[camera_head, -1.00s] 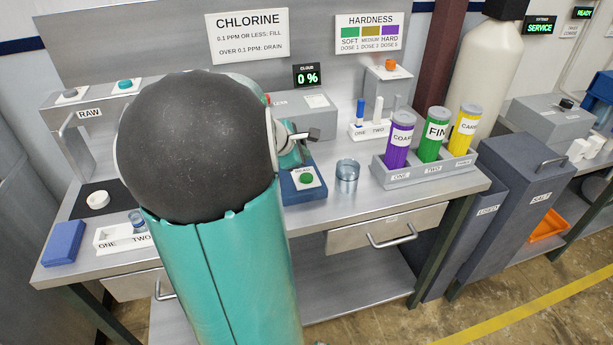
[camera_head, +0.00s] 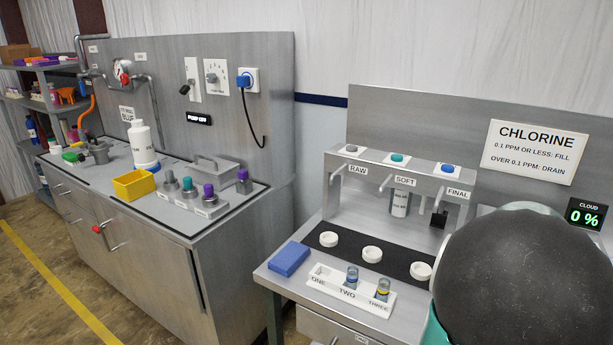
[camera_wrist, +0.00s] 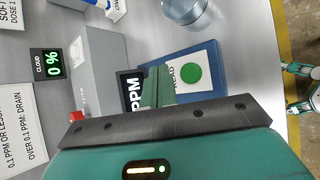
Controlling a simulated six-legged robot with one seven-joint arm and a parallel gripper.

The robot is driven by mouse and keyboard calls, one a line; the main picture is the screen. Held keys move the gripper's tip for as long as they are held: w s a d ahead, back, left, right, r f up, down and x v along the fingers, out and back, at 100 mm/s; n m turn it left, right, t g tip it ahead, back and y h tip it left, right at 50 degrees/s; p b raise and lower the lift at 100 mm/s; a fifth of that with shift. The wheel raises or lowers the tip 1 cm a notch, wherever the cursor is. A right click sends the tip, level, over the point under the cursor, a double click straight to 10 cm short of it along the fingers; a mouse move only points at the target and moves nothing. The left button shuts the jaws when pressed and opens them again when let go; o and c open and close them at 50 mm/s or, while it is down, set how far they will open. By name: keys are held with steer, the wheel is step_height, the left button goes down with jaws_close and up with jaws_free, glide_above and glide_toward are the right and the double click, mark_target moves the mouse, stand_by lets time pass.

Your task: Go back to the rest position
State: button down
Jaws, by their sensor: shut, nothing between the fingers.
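My gripper (camera_wrist: 158,86) shows in the wrist view with its teal fingers together and nothing between them. It is above the bench, over the grey meter box with a PPM display (camera_wrist: 131,92) and beside the blue pad with a green button (camera_wrist: 191,73). The gap between the fingers and these is hard to judge. In the head view the dark rounded joint and teal link of my arm fill the lower right corner, and my gripper is out of sight.
In the wrist view a clear glass jar (camera_wrist: 187,8) stands near the blue pad. The head view shows a three-tap stand (camera_head: 400,172), a white rack (camera_head: 350,291) with two small vials, a blue block (camera_head: 289,259), and another bench (camera_head: 180,215) with bottles and a yellow bin (camera_head: 135,185).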

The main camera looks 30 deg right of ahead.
steer(key=w+a+r+m+t+y, duration=0.1)
steer(key=w+a+r+m+t, duration=0.15)
steer(key=w+a, duration=0.8)
steer(key=w+a+r+m+t+y, duration=0.15)
steer(key=w+a+t, duration=0.25)
steer(key=w+a, duration=0.7)
steer(key=s+a+r+t+y, duration=0.1)
steer(key=s+a+y, duration=0.1)
steer(key=a, duration=1.3)
steer(key=s+a+r+t+y, duration=0.1)
steer(key=s+a+t+y, duration=0.1)
steer(key=a, duration=1.4)
steer(key=shift+s+a+y, duration=0.15)
steer(key=shift+s+y, duration=0.55)
steer(key=shift+y, duration=0.25)
steer(key=shift+d, duration=0.2)
